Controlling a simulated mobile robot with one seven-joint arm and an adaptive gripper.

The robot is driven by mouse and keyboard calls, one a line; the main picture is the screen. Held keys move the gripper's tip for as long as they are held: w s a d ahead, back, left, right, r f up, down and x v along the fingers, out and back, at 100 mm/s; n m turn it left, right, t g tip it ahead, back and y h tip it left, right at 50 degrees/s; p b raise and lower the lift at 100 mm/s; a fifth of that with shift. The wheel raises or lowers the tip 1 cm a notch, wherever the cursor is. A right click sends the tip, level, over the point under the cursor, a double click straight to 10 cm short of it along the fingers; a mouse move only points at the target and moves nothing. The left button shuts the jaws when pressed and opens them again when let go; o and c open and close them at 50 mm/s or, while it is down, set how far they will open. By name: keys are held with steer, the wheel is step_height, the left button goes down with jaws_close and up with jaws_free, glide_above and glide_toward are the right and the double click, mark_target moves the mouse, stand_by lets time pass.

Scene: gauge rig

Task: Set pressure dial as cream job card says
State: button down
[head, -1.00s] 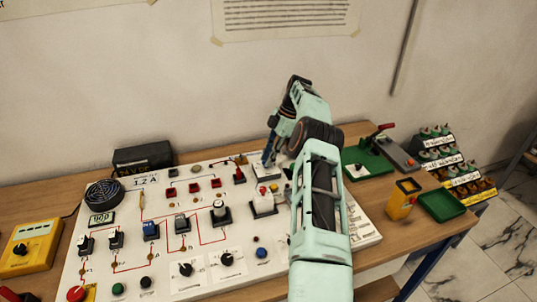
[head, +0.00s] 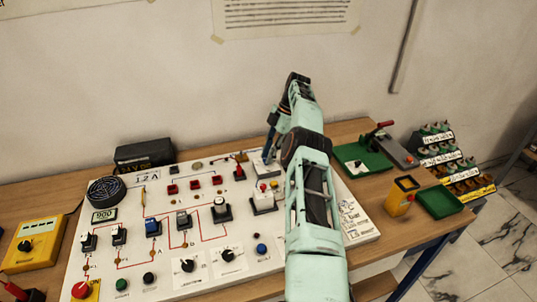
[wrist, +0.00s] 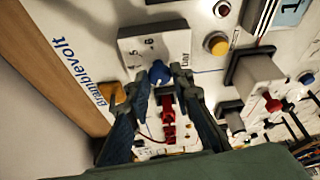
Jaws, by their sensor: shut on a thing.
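The pressure dial is a blue knob (wrist: 158,72) on a pale plate marked 4, 5, 6 and what looks like "bar" in the wrist view. My gripper (wrist: 161,80) has its two dark fingers on either side of this knob and is shut on it. The pointer's exact reading cannot be told. In the head view my gripper (head: 268,152) reaches down to the dial plate (head: 264,167) at the panel's back right. Cream sheets are taped to the wall, one at the top middle (head: 285,14); their text is unreadable, and I cannot tell which is the job card.
The white panel (head: 205,282) carries several switches, knobs and buttons. Close to the dial are a yellow button (wrist: 217,43) and a white block switch (wrist: 258,72). A yellow-black box (head: 402,195) and green tray (head: 440,202) stand at right.

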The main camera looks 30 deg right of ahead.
steer(key=shift+s+f, duration=0.1)
steer(key=c, duration=1.7)
jaws_free()
steer(key=shift+f+m+b, duration=0.1)
steer(key=shift+m+b, duration=0.5)
steer(key=shift+b, duration=0.8)
